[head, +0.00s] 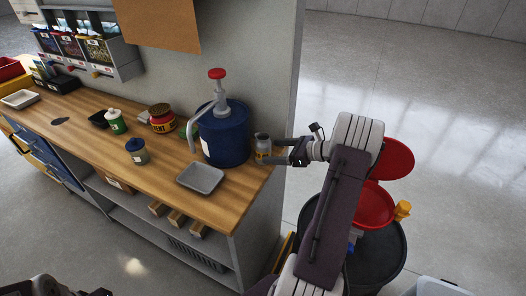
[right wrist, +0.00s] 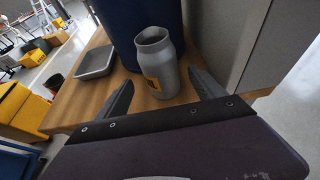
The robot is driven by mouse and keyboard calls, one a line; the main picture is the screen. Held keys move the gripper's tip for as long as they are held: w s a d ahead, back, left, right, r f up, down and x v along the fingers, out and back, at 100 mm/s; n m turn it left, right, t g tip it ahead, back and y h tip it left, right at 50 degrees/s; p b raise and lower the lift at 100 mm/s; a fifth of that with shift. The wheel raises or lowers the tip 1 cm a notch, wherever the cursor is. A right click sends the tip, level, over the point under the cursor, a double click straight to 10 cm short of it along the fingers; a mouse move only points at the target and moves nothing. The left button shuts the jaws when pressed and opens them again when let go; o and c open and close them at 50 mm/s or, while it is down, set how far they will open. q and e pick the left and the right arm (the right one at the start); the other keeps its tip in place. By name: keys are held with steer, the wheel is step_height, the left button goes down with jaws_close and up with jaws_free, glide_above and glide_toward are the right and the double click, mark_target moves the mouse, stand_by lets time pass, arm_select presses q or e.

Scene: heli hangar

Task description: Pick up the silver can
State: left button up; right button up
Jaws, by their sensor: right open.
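The silver can (head: 263,146) stands upright at the right end of the wooden workbench, just right of the blue pump drum. In the right wrist view the silver can (right wrist: 159,66) has an open neck and a yellow label. My right gripper (head: 273,152) is open at the can; in the right wrist view its two fingers (right wrist: 160,88) lie to either side of the can's lower part, with gaps visible. My left arm shows only as a dark part at the bottom left of the head view; its fingers cannot be made out.
The blue drum (head: 223,135) with a red-topped pump stands close beside the can. A grey tray (head: 201,178) lies at the bench's front edge. A small blue-lidded can (head: 137,151) and a red jar (head: 162,118) stand further left. A wall borders the bench behind.

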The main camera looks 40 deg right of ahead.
mark_target(270, 151)
steer(key=x, duration=0.5)
steer(key=shift+w+f, duration=0.3)
steer(key=c, duration=1.6)
steer(key=shift+r, duration=0.1)
steer(key=shift+r+p, duration=0.6)
steer(key=shift+r, duration=4.35)
